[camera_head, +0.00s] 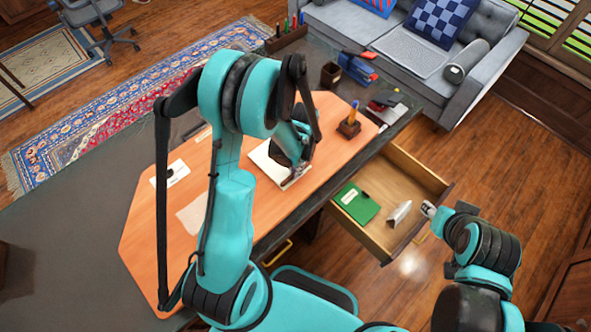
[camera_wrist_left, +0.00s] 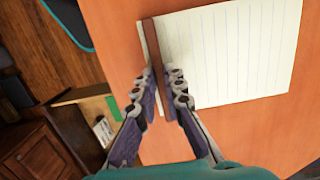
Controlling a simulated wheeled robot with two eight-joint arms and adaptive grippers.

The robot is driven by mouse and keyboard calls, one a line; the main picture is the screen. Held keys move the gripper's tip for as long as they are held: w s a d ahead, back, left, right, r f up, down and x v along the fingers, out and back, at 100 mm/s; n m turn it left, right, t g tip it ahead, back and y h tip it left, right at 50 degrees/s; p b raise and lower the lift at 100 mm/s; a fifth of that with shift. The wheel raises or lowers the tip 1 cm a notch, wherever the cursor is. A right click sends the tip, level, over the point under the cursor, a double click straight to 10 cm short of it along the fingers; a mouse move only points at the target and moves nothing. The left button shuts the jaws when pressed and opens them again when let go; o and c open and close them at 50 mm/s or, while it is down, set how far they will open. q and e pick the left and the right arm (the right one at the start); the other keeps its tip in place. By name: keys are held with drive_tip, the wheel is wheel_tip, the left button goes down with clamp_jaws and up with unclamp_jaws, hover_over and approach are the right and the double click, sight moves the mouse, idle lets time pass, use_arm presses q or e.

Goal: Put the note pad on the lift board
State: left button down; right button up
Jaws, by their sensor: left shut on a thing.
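The note pad (camera_head: 265,163) is white with ruled lines and a brown binding strip. It lies on or just above the orange wood board (camera_head: 270,213) on the dark desk; I cannot tell whether it touches. I take this board as the lift board. My left gripper (camera_head: 297,172) is at the pad's near right edge in the head view. In the left wrist view the fingers (camera_wrist_left: 164,84) are shut on the brown binding of the note pad (camera_wrist_left: 230,55). My right gripper (camera_head: 429,209) is by the open drawer's front, its fingers too small to read.
An open wood drawer (camera_head: 408,165) holds a green book (camera_head: 357,203) and a small white item (camera_head: 399,214). A pen holder (camera_head: 348,128) stands on the board's right part. White papers lie on its left. Red and blue items (camera_head: 357,66) crowd the desk's far end.

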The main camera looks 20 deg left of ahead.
use_arm(q)
drive_tip(key=shift+s, duration=0.1)
drive_tip(key=c, duration=1.6)
unclamp_jaws()
drive_tip(key=shift+r, duration=0.1)
drive_tip(key=shift+r, duration=0.4)
wheel_tip(320, 180, up, 11)
drive_tip(key=w+p, duration=0.1)
drive_tip(key=p, duration=0.1)
drive_tip(key=s+d+r+n+t, duration=0.1)
drive_tip(key=s+r+t, duration=0.1)
drive_tip(key=s+r, duration=0.1)
drive_tip(key=s+d+r+n+t, duration=0.1)
drive_tip(key=s+r+n+t, duration=0.1)
drive_tip(key=r, duration=0.4)
drive_tip(key=s+d+r+n+t, duration=0.1)
drive_tip(key=s+r+t, duration=0.3)
drive_tip(key=r, duration=0.1)
drive_tip(key=shift+s+d+n+h, duration=0.15)
drive_tip(key=shift+s+n+h, duration=0.15)
drive_tip(key=shift+s, duration=0.1)
